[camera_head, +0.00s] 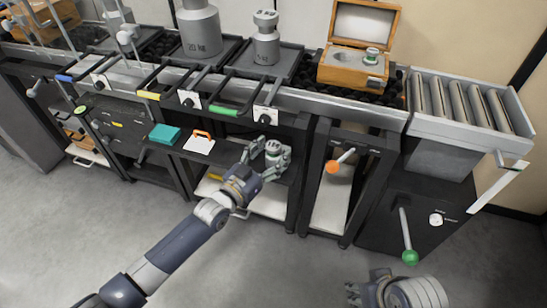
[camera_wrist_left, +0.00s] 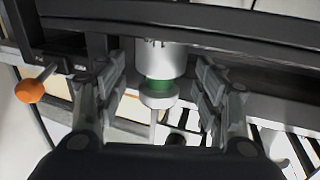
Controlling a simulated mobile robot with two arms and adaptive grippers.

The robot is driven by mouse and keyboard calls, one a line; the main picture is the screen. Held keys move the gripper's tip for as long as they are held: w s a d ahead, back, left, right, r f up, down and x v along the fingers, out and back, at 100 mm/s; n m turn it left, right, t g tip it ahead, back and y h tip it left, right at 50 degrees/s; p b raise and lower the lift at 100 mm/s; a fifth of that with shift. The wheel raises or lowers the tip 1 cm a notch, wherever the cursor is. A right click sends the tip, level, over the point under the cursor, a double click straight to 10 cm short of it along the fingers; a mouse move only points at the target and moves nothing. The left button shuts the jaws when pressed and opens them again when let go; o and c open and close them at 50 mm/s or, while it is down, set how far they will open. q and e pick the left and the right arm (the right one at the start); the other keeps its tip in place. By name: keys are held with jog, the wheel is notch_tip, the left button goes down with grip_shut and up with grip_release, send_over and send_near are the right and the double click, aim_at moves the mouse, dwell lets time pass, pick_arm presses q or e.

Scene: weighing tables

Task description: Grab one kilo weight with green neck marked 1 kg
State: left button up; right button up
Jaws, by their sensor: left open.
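A small grey metal weight (camera_head: 274,148) stands on the dark shelf below the rail, between the fingers of my left gripper (camera_head: 268,153). In the left wrist view the weight (camera_wrist_left: 160,57) shows a grey body, a green neck and a round knob. The fingers of my left gripper (camera_wrist_left: 160,76) are open on either side of it, with a gap at each side. Its marking is not readable. Another small weight with a green neck (camera_head: 372,55) sits in the open wooden box at the upper right. My right gripper (camera_head: 356,292) is low at the right, far from both weights.
A larger weight (camera_head: 266,42) marked 5N and a bigger one (camera_head: 200,32) marked 20 stand on dark trays. A teal box (camera_head: 164,134) and a clipboard (camera_head: 199,143) lie left of my left gripper. An orange-knobbed lever (camera_head: 333,167) sticks out to its right.

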pick_arm(q)
jog(key=shift+w+d+f, duration=0.1)
jog(key=shift+w+d, duration=0.25)
jog(key=shift+w, duration=0.1)
grip_shut()
jog(key=shift+r, duration=0.3)
